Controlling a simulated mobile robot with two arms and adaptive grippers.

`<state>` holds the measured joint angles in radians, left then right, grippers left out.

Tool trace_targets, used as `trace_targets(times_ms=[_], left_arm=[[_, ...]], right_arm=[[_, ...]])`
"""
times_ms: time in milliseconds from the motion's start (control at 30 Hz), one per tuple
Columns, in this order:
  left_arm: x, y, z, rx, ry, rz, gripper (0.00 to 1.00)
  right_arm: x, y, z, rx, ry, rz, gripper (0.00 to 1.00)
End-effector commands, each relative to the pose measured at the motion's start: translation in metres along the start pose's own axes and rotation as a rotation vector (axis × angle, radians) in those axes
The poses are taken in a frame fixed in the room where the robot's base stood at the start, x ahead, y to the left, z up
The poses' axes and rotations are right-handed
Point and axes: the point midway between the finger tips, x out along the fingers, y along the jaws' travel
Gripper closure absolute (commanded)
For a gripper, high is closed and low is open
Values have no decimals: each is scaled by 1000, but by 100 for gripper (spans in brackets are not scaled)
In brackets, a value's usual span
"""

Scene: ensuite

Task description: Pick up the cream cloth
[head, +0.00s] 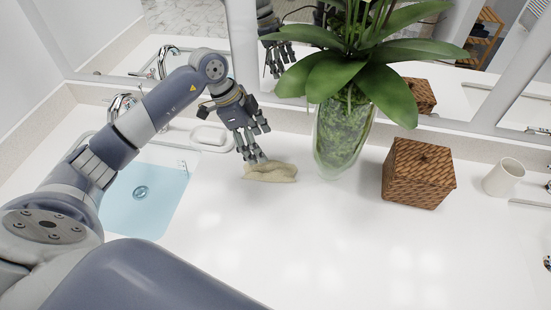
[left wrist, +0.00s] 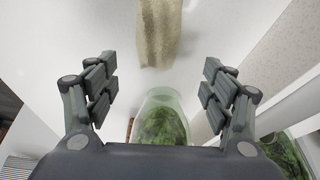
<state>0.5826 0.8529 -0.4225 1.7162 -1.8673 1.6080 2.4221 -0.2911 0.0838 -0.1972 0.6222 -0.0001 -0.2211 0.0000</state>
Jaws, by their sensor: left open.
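The cream cloth (head: 270,172) lies crumpled on the white counter, left of the plant vase in the head view. My left gripper (head: 254,158) is just above and behind the cloth's left end, fingers pointing down at it. In the left wrist view the cloth (left wrist: 159,35) is at the top middle, ahead of the fingers. The left gripper (left wrist: 160,85) is open with nothing between its fingers. Whether a fingertip touches the cloth cannot be told. My right gripper does not show.
A glass vase (head: 343,140) with a leafy plant stands right of the cloth. A woven box (head: 418,174) and a white cup (head: 503,177) are further right. A sink (head: 150,195) lies left, with a white soap dish (head: 211,138) behind. The front counter is clear.

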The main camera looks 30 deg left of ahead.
Motion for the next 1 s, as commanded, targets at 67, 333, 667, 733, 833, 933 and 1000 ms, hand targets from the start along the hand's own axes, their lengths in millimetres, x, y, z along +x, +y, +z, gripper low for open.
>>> trace_targets(times_ms=[67, 333, 667, 733, 833, 933, 1000], left_arm=[[14, 2, -1, 0, 0, 5, 25], [42, 1, 0, 0, 0, 1, 25], [85, 2, -1, -1, 1, 2, 25], [91, 2, -1, -1, 1, 1, 25], [94, 2, 0, 1, 1, -1, 25], [95, 1, 0, 1, 1, -1, 25], [95, 1, 0, 1, 1, -1, 25]], right_arm=[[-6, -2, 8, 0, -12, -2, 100], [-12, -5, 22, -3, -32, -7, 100], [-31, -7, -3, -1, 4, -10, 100], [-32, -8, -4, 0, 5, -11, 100], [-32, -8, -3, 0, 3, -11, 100], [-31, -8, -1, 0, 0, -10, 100], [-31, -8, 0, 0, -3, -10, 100]])
